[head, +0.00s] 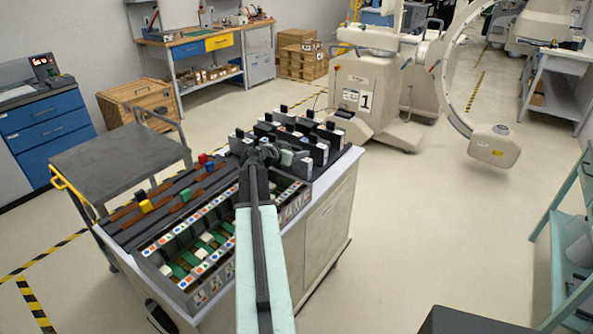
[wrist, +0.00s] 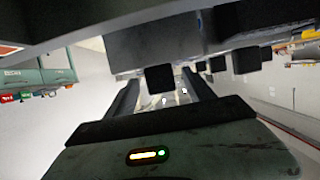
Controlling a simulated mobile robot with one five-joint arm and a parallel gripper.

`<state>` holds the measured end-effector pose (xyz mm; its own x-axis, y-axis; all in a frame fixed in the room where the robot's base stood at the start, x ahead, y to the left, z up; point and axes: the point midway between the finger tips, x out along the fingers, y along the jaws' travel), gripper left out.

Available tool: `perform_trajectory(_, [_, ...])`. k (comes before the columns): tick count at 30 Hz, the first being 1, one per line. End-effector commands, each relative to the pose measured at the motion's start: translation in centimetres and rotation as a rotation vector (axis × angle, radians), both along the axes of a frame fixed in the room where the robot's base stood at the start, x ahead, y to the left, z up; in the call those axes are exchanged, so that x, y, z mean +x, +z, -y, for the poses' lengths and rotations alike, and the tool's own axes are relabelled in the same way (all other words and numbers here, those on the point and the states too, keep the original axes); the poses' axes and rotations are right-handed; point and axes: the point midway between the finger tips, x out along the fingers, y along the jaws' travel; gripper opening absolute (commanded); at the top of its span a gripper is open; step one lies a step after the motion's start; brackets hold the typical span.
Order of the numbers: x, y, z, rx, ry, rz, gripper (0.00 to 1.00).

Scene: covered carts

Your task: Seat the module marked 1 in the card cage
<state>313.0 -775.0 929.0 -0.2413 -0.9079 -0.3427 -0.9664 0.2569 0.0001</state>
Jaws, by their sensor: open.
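The card cage (head: 163,277) is the open box set in the cart top, with rows of coloured blocks and green strips inside. Several dark and white modules (head: 322,132) stand in a group at the cart's far right corner. I cannot read a 1 on any of them. My gripper (head: 268,152) is at the near left edge of this group, and my arm hides part of the cage. In the wrist view my gripper (wrist: 163,92) has its two dark fingers apart, with nothing clearly held. A dark block (wrist: 160,78) shows beyond and between them; I cannot tell whether they touch it.
Brown and dark strips with yellow, green and red blocks (head: 146,206) lie on the cart's left part. A dark-topped trolley (head: 120,160) adjoins it. A white machine (head: 350,85) with a "1" sign stands behind. Floor is open to the right, before a green rack (head: 556,220).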

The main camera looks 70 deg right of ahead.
Motion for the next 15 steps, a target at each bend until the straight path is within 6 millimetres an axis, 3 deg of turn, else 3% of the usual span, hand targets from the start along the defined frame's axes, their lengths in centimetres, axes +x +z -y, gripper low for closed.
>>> perform_trajectory(3, [-0.21, -0.69, 1.36, 0.001, 0.000, 0.001, 0.62])
perform_trajectory(8, [-0.24, -0.53, 1.25, 0.001, 0.001, 0.001, 0.62])
perform_trajectory(11, [-0.21, -0.52, 1.23, 0.001, 0.001, 0.001, 0.40])
perform_trajectory(15, [-0.19, -0.52, 1.22, 0.001, 0.002, 0.001, 0.01])
